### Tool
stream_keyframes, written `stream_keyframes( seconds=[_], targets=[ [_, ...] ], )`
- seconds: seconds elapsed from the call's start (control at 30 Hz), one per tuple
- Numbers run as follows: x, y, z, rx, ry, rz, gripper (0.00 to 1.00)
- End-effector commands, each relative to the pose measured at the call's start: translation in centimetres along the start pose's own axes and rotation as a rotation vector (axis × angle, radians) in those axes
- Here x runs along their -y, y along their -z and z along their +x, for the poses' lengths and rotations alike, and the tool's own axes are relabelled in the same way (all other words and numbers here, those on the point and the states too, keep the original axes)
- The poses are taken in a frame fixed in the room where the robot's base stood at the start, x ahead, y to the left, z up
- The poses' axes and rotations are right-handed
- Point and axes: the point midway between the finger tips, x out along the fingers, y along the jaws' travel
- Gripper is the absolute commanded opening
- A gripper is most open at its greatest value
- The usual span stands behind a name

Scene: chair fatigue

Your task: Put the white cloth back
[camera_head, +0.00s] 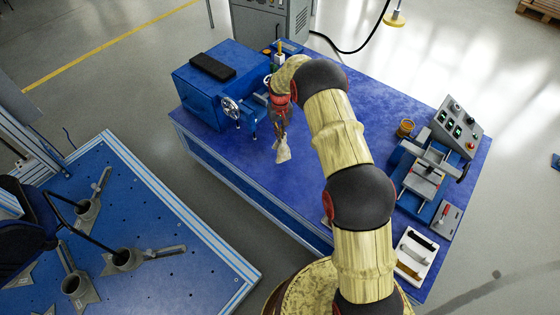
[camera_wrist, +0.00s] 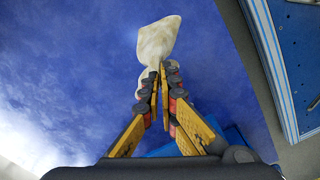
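The white cloth (camera_head: 283,151) is a small, crumpled, off-white piece over the blue table (camera_head: 330,110), just in front of the blue machine with the handwheel. My gripper (camera_head: 279,128) points down at it from above. In the wrist view the fingertips (camera_wrist: 161,75) are close together and pinch one end of the cloth (camera_wrist: 158,40). The rest of the cloth spreads out beyond the tips. I cannot tell whether its lower end touches the tabletop.
The blue machine (camera_head: 210,88) with a black pad (camera_head: 212,67) stands left of my gripper. A vise (camera_head: 422,182), control box (camera_head: 458,128), brown cup (camera_head: 405,128) and white tool tray (camera_head: 414,256) line the right side. The table's middle is mostly clear.

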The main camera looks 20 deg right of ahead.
Motion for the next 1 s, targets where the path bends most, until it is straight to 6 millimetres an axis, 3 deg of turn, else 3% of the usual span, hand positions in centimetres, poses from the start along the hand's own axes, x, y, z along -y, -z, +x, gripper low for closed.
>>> stream_keyframes(
  seconds=[0.57, 1.0],
  targets=[
    [-0.1, 0.7, 0.1, -0.001, 0.0, 0.061, 0.0],
    [-0.3, 5.2, 0.4, -0.001, 0.001, 0.521, 0.0]
  ],
)
